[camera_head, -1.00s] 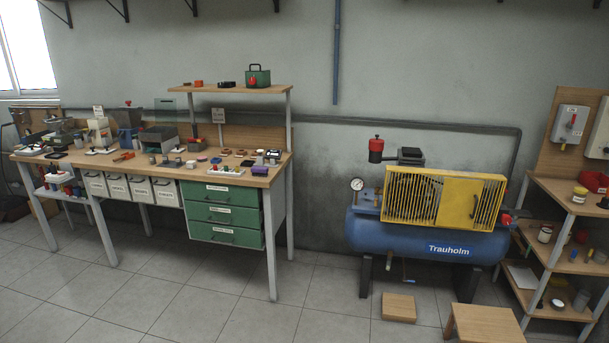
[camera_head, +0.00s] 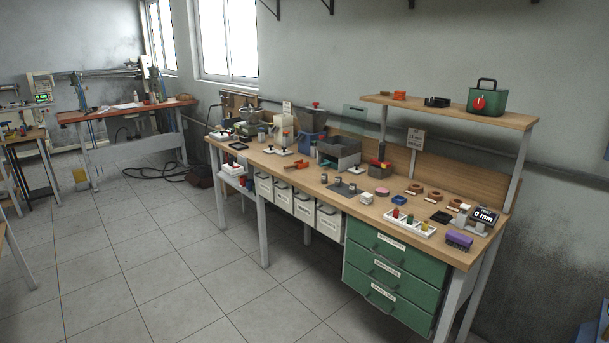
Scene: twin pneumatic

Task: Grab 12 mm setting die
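A long wooden workbench (camera_head: 285,179) runs along the wall. Small grey metal pieces (camera_head: 342,188) sit on a dark plate near its middle. Several brown ring-shaped pieces (camera_head: 415,189) lie further right. A white tray (camera_head: 410,224) holds red, green and yellow pieces near the front edge. I cannot tell which piece, if any, is the 12 mm setting die; labels on the small parts are too small to read. Neither of my grippers is in view.
Green drawers (camera_head: 394,270) and white bins (camera_head: 302,207) are under the bench. A raised shelf (camera_head: 450,108) holds a green box (camera_head: 487,97). A small display (camera_head: 486,216) reads "0 mm". A red-topped bench (camera_head: 125,110) stands far left. The tiled floor (camera_head: 150,260) in front is clear.

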